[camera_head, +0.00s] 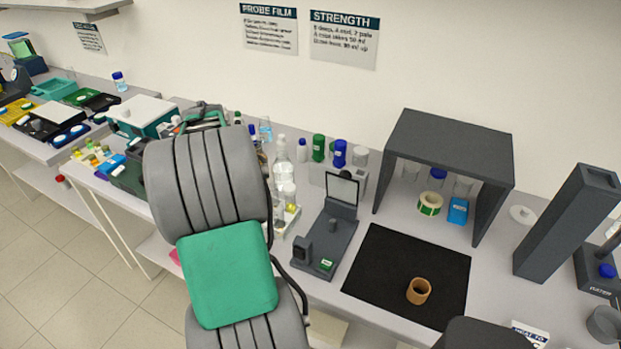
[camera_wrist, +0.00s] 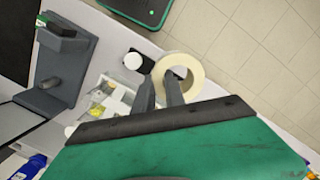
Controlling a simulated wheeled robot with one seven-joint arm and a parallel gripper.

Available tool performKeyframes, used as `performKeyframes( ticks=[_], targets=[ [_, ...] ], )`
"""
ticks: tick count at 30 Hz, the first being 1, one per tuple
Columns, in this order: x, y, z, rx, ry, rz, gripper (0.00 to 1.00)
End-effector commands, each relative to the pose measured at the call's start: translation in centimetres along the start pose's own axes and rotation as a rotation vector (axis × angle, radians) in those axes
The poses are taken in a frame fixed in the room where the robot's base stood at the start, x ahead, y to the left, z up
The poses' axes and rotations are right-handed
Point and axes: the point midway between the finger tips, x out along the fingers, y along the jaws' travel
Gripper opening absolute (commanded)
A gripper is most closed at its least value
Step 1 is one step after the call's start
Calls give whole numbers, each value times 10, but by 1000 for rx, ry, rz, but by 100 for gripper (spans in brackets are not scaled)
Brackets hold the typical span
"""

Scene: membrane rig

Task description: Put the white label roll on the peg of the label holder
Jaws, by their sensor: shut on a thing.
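In the wrist view my gripper (camera_wrist: 161,88) is shut on the near left side of a white label roll (camera_wrist: 191,76). One finger appears to sit at its hole. The roll is held near the bench edge, with floor behind it. In the head view my arm hides both gripper and roll.
A black mat (camera_head: 385,270) with a brown ring (camera_head: 419,291) lies right of the stand. A grey shelf (camera_head: 450,135) covers a green-and-white roll (camera_head: 430,203) and a blue box (camera_head: 458,210). Bottles (camera_head: 283,160) crowd behind my arm. A white tray (camera_wrist: 118,97) lies near the fingers.

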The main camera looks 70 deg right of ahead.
Motion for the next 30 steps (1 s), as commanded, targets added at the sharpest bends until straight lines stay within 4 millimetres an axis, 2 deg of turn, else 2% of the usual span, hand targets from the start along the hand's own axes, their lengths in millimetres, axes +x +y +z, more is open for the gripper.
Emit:
performKeyframes(
  ticks=[1, 3, 6, 12, 15, 18, 20, 30],
  targets=[
    [-18, 34, -4, 80, 3, -9, 0],
    [-36, 78, -6, 182, 3, -20, 0],
    [-46, 139, 0, 321, 1, -36, 0],
    [-56, 234, 26, 540, 2, -59, 0],
    [-52, 269, 41, 621, 1, -68, 0],
    [-49, 286, 49, 663, 3, -72, 0],
    [-47, 290, 51, 674, 2, -73, 0],
    [-19, 292, 49, 678, 2, -74, 0]
  ],
)
